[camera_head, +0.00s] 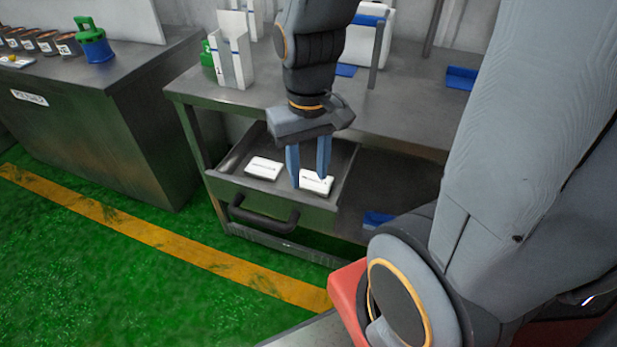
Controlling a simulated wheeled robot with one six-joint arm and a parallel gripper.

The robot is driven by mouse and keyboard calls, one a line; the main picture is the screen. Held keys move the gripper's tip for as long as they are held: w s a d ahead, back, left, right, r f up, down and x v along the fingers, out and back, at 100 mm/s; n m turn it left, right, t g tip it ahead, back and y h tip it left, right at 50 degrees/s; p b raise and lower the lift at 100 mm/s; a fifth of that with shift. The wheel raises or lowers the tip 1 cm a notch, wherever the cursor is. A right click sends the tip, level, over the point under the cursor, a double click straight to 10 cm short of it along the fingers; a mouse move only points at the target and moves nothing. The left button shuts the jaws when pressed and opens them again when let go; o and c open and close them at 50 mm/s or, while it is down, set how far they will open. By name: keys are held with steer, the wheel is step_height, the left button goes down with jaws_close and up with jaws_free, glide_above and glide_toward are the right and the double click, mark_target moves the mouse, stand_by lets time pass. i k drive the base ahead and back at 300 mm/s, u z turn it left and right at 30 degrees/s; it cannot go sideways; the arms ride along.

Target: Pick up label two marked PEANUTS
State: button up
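Two white labels lie in an open drawer (230,190) under the metal table. The left label (263,168) lies flat and clear of my gripper. The right label (316,183) lies beneath my gripper (308,184). The dark print on both is too small to read, so I cannot tell which is marked PEANUTS. My gripper points down into the drawer with its two blue fingers apart. One finger is at the left of the right label and the other overlaps its right part in the picture. I cannot tell whether they touch it.
The drawer's walls and front handle (264,216) surround the labels. The metal tabletop (270,92) above holds a white box (233,62) and blue parts (461,78). A dark cabinet (90,135) stands left. Green floor in front is free.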

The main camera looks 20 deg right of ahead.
mark_target(310, 183)
steer(key=u, duration=1.9)
steer(key=i, duration=1.45)
steer(key=z, duration=2.95)
